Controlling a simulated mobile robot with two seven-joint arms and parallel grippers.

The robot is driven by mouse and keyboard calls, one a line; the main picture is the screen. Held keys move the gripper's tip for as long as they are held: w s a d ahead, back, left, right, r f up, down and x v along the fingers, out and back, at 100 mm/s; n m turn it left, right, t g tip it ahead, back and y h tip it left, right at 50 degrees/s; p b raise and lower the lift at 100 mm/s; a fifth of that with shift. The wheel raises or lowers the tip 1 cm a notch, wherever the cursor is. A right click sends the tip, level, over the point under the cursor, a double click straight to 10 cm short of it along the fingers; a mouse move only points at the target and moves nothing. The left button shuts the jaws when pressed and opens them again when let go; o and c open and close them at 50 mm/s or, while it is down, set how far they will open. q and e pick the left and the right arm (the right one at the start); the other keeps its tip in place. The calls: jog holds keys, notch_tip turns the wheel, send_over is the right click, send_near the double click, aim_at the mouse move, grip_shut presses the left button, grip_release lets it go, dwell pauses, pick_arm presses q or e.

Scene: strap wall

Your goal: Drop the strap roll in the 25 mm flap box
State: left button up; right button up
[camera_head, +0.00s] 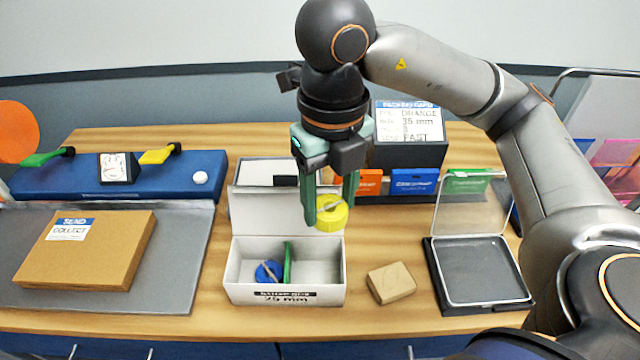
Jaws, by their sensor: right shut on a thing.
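My right gripper (332,205) points down and is shut on a yellow strap roll (331,218). It holds the roll in the air, in the picture just over the rear part of the white flap box (322,294). The box's front label reads 25 mm, and its flap (240,210) stands open at the back. Inside the box are a blue roll (268,272) and a green upright piece (287,262); the right part of the box floor looks bare. My left gripper is not in view.
A brown block (391,283) lies right of the box. Further right is a black tray with a clear raised lid (470,207). A cardboard parcel (85,262) lies on a grey mat at left. A card stand (408,125) and coloured packs stand behind.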

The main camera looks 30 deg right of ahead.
aim_at(332, 210)
jog(key=shift+s+f+b, duration=0.1)
jog(key=shift+f+b, duration=0.2)
jog(key=shift+f, duration=0.2)
notch_tip(332, 210, down, 5)
jog(key=b, duration=0.4)
jog(key=shift+r, duration=0.15)
jog(key=o, duration=1.4)
jog(key=shift+r, duration=0.1)
notch_tip(332, 210, up, 12)
jog(key=p, duration=0.3)
jog(key=shift+r, duration=0.2)
jog(key=shift+s, duration=0.15)
